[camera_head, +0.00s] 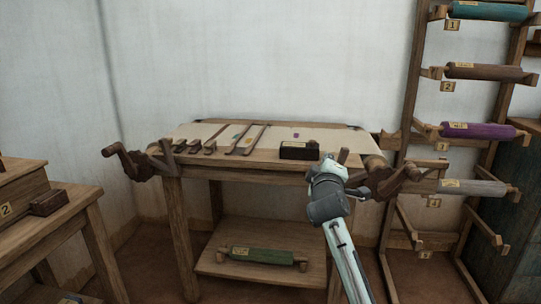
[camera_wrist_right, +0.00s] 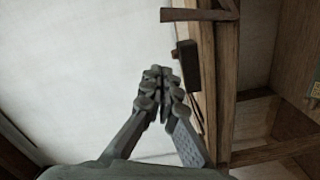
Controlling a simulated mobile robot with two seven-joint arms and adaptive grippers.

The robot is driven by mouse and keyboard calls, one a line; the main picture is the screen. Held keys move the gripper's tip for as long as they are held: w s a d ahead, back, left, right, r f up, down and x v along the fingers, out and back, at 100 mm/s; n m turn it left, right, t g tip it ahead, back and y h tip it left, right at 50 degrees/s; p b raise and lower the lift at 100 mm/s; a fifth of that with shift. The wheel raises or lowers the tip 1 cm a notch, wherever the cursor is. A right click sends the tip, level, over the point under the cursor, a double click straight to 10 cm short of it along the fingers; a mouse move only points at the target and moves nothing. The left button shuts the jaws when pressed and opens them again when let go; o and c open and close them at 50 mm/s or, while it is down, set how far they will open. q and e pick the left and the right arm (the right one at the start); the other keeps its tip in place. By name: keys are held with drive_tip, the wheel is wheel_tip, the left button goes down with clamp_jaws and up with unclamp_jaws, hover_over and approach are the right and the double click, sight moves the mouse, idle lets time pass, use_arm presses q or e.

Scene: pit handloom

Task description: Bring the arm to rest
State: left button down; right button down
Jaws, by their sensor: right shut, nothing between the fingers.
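My right arm rises from the bottom of the head view in front of the table's right part. Its right gripper (camera_head: 365,191) shows small and dark there, turned to the right. In the right wrist view the right gripper (camera_wrist_right: 160,75) is shut, its fingertips together, with nothing between them. It appears in free air in front of the table's front edge, apart from the things on it. My left gripper is not in view.
The wooden table (camera_head: 240,172) carries a dark box (camera_head: 298,151) and several flat wooden tools. Wooden cranks (camera_head: 135,165) stick out at its ends. A green roll (camera_head: 262,256) lies on the lower shelf. A rack with a purple roll (camera_head: 478,130) stands right.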

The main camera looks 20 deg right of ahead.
drive_tip(key=s+a+f+g+y, duration=0.2)
drive_tip(key=s+f, duration=0.1)
drive_tip(key=f, duration=0.7)
drive_tip(key=s+a+f+m+g+y, duration=0.15)
drive_tip(key=s+f, duration=0.25)
drive_tip(key=f, duration=0.7)
drive_tip(key=s+a+f+g+y, duration=0.2)
drive_tip(key=s+a+f, duration=0.1)
drive_tip(key=f, duration=0.7)
drive_tip(key=s+a+f+m+g+y, duration=0.1)
drive_tip(key=s+a+f+g, duration=0.2)
drive_tip(key=s+f, duration=0.8)
drive_tip(key=s+a+f+m+g+y, duration=0.2)
drive_tip(key=s+a+f, duration=0.3)
drive_tip(key=s+f, duration=0.6)
drive_tip(key=s+g, duration=0.1)
drive_tip(key=s, duration=0.2)
drive_tip(key=shift+s, duration=0.25)
drive_tip(key=shift+g+y, duration=0.25)
